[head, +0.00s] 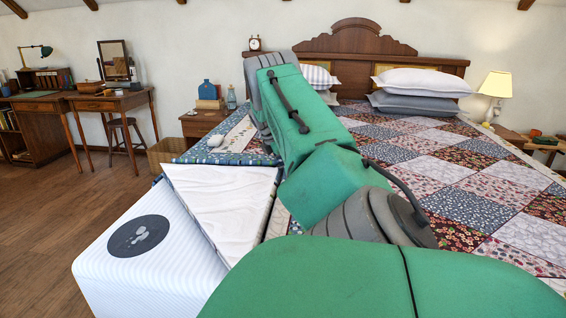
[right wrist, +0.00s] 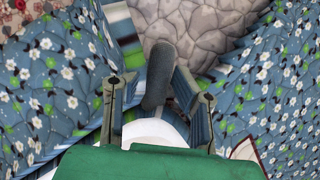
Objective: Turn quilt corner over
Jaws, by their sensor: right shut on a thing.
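The patchwork quilt (head: 465,185) covers the bed. At the bed's near left, a flap of quilt is turned back with its plain white underside (head: 222,195) up, baring the white striped mattress (head: 110,270). My right arm reaches across the quilt in the head view and hides its own gripper there. In the right wrist view my right gripper (right wrist: 150,88) is shut on the quilt, among blue flowered cloth (right wrist: 55,85). A dark grey rounded piece (right wrist: 158,78) shows between the fingers. The exact grip is hard to see. My left gripper is in neither view.
Pillows (head: 418,83) lie by the carved headboard (head: 355,45). A small pale object (head: 215,139) sits on the quilt's far left part. A nightstand (head: 200,125) stands beyond it. A lit lamp (head: 496,85) stands at right. The floor (head: 60,215) at left is clear.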

